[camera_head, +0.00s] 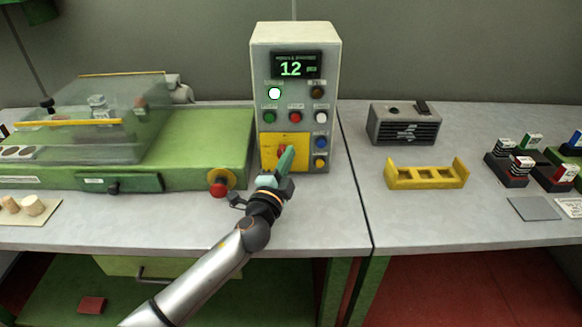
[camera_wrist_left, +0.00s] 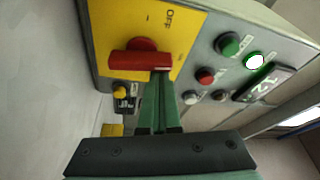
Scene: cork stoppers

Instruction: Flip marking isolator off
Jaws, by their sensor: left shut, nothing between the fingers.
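The marking isolator is a red rotary handle (camera_wrist_left: 140,61) on a yellow plate (camera_wrist_left: 189,22) low on the control box. An OFF label shows on the plate beside it. In the head view the handle (camera_head: 281,152) stands about upright, partly behind my fingers. My left gripper (camera_head: 287,153) reaches up to the plate from the front, just right of the handle. In the left wrist view its green fingers (camera_wrist_left: 160,76) are together and empty, with the tips at the handle's right-hand end. I cannot tell if they touch it. My right gripper is not in view.
The control box (camera_head: 331,82) shows 12 on its display, with a lit white lamp and several buttons. A green machine with a red stop knob (camera_head: 218,189) stands left. A yellow rack (camera_head: 427,174), a grey box (camera_head: 403,128) and several stamps are right.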

